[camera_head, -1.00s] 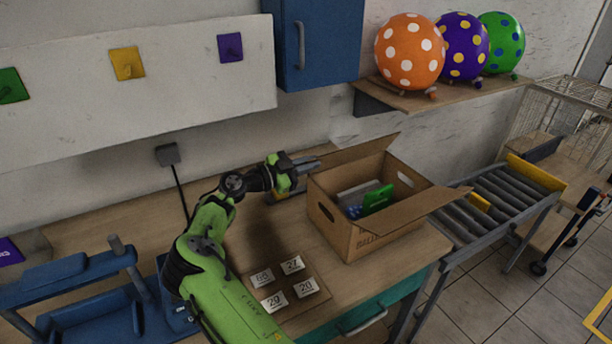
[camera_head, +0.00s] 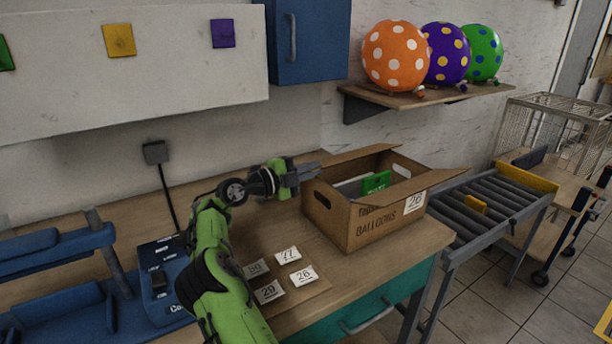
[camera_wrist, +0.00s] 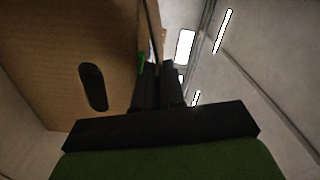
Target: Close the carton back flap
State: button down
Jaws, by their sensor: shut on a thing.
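My gripper (camera_head: 312,168) is at the carton's back left corner, shut on the left end of the back flap. In the wrist view the fingers (camera_wrist: 158,85) are close together on a thin edge, beside the carton's end wall (camera_wrist: 60,60) with its hand hole. The fingertips are partly hidden. A green item (camera_head: 376,182) and other contents show inside the carton.
Numbered cards (camera_head: 269,291) lie on the table in front of the carton. A roller conveyor (camera_head: 480,205) stands to its right. A shelf (camera_head: 420,97) with dotted balloons and a blue cabinet (camera_head: 308,45) are on the wall behind.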

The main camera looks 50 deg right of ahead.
jog(key=shift+f+m, duration=0.15)
jog(key=shift+m, duration=0.15)
jog(key=c, duration=1.3)
grip_release()
